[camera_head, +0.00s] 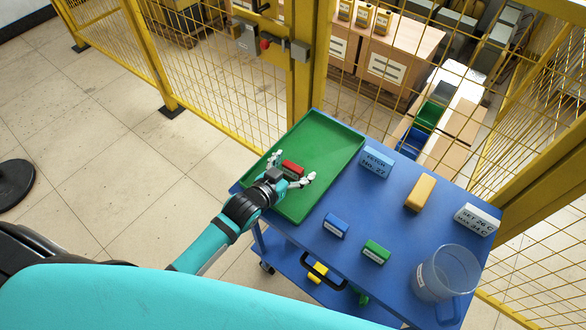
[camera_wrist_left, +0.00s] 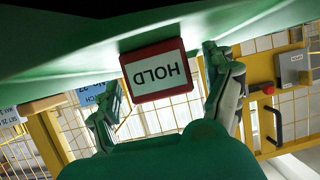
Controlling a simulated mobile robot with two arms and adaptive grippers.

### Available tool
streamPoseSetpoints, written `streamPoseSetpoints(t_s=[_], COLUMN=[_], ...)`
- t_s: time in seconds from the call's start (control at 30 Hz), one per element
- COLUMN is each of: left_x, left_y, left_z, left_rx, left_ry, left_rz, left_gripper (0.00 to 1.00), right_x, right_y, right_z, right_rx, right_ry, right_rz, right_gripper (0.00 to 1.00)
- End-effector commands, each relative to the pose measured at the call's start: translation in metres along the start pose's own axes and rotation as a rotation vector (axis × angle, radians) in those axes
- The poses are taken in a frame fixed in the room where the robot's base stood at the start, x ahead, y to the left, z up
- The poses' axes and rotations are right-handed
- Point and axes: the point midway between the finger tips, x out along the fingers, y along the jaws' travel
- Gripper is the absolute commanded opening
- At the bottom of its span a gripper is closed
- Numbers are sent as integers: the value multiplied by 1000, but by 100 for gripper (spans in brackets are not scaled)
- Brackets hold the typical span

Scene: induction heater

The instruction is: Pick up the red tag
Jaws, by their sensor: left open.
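The red tag (camera_head: 292,168) lies on the green tray (camera_head: 335,150) on the blue cart. In the left wrist view the red tag (camera_wrist_left: 156,71) shows a white face with the word HOLD, upside down. My left gripper (camera_head: 294,170) is open, with one finger on each side of the tag in the head view. In the left wrist view the fingers of my left gripper (camera_wrist_left: 165,92) stand apart, left and right of the tag. I cannot tell whether either finger touches it. My right gripper is not in view.
On the blue cart (camera_head: 310,245) stand a blue block (camera_head: 335,225), a green block (camera_head: 376,252), a yellow block (camera_head: 420,192), a blue labelled block (camera_head: 377,161), a white labelled block (camera_head: 477,219) and a clear jug (camera_head: 447,273). A yellow fence (camera_head: 222,75) runs behind the cart.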

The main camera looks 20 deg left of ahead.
Motion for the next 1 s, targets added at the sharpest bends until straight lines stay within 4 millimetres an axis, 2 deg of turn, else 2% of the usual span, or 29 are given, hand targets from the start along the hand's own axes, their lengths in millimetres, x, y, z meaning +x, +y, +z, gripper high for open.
streamPoseSetpoints(t_s=[0.2,0.23,0.67,0.87,1.0], left_x=[1,1,1,1,-3], left_y=[0,0,0,0,0], left_z=[0,0,0,0,-10], left_rx=[0,0,0,0,1], left_ry=[0,0,0,1,2], left_rz=[0,0,0,0,-1], left_gripper=[85,82,26,25,25], right_x=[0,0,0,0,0], right_y=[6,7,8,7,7], right_z=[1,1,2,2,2], right_rx=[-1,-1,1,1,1], right_ry=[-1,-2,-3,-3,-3], right_rz=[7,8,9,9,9], right_gripper=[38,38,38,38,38])
